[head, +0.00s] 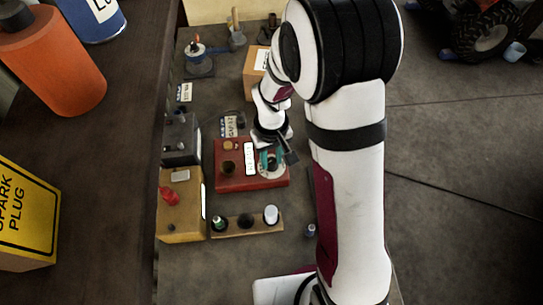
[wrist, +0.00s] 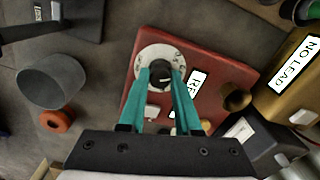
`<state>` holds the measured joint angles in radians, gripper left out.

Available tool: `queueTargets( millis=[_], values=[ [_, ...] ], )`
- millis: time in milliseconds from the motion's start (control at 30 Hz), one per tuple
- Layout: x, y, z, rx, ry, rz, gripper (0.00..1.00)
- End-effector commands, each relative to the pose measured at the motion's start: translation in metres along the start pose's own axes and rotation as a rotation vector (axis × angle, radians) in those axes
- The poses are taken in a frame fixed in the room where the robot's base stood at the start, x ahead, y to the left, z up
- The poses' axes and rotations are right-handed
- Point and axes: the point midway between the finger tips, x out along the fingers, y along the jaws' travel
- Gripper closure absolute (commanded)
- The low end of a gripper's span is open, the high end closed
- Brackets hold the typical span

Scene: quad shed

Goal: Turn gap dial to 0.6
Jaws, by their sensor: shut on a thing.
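The gap dial (wrist: 161,71) is a black knob on a round pale scale plate (wrist: 147,56), set on a red box (wrist: 209,46). In the wrist view my gripper (wrist: 163,76) has its two teal fingers on either side of the knob, shut on it. A pale mark shows on the knob, but the scale figures are too small to read. In the head view the red box (head: 235,182) sits mid-bench, and my gripper (head: 271,160) reaches down over its right part, partly hiding the dial.
A tan box with a red knob (head: 181,207) stands left of the red box. A wooden rack (head: 247,226) with several round items lies in front. A dark box (head: 181,139) and a cardboard box (head: 255,66) stand farther back. In the wrist view a grey cup (wrist: 52,83) stands at left.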

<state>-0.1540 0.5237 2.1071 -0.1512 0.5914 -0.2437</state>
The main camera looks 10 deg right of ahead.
Motion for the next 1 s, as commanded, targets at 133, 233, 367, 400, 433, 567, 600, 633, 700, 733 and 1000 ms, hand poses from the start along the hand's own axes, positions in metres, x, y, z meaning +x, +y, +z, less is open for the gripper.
queueTargets(
  millis=[133, 233, 367, 400, 433, 567, 600, 633, 700, 733, 1000],
  values=[
    [-0.0005, 0.0000, 0.0005, 0.073, -0.001, 0.000, 1.00],
    [-0.0005, 0.0000, 0.0005, 0.110, -0.001, 0.000, 1.00],
    [-0.0005, 0.0000, 0.0005, 0.142, -0.002, 0.000, 1.00],
    [-0.0005, 0.0000, 0.0005, 0.148, -0.002, 0.000, 1.00],
    [-0.0005, 0.0000, 0.0006, 0.152, -0.002, 0.000, 1.00],
    [-0.0005, 0.0000, 0.0006, 0.161, -0.002, 0.000, 1.00],
    [-0.0005, 0.0000, 0.0006, 0.162, -0.002, 0.000, 1.00],
    [-0.0005, 0.0000, 0.0006, 0.162, -0.002, 0.000, 1.00],
    [-0.0005, 0.0000, 0.0006, 0.162, -0.002, 0.000, 1.00],
    [-0.0005, 0.0000, 0.0006, 0.162, -0.002, 0.000, 1.00],
    [-0.0004, 0.0000, 0.0005, 0.161, -0.002, 0.000, 0.46]
  ],
)
